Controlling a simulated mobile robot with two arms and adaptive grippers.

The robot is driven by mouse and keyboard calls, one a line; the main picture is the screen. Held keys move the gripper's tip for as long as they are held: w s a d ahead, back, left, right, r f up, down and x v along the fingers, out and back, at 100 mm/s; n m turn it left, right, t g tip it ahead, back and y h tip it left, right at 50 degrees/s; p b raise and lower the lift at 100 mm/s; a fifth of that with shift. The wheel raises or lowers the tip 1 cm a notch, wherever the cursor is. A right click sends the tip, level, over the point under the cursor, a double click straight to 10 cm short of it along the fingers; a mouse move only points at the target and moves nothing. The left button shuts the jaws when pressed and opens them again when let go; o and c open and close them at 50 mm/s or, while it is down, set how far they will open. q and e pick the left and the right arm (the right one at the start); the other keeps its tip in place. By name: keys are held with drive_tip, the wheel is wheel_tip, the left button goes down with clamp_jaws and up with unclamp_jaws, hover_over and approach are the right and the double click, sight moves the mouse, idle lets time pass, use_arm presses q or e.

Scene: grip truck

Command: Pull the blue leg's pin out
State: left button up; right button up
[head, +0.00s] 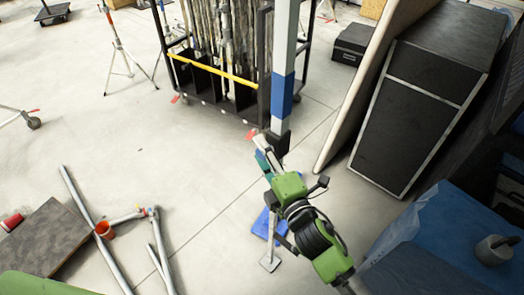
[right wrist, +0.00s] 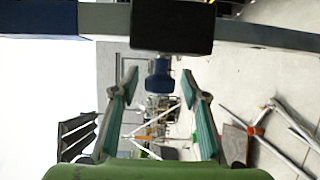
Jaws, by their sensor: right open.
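The leg (head: 283,95) is an upright white post with a blue band and a black collar (head: 277,143) below it. In the right wrist view the leg (right wrist: 255,34) crosses the top sideways, with the black collar (right wrist: 172,26) in the middle. A blue knob-like pin (right wrist: 159,76) sticks out of the collar towards my right gripper. My right gripper (right wrist: 159,82) is open, its teal fingers on either side of the knob with gaps showing. In the head view my right gripper (head: 264,152) is beside the collar, and the pin cannot be made out. My left gripper is not in view.
A wheeled rack (head: 215,83) of poles stands behind the leg. A large black case (head: 415,115) is at the right, with a blue-covered surface (head: 425,235) in front. Metal stand tubes (head: 90,225) lie at the lower left.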

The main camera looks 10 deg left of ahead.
clamp_jaws()
drive_tip(key=s+a, duration=0.1)
drive_tip(key=s, duration=0.1)
drive_tip(key=s+a, duration=0.1)
drive_tip(key=s, duration=0.1)
drive_tip(key=shift+a+f, duration=0.1)
drive_tip(key=shift+a, duration=0.25)
unclamp_jaws()
drive_tip(key=shift+s+a, duration=0.1)
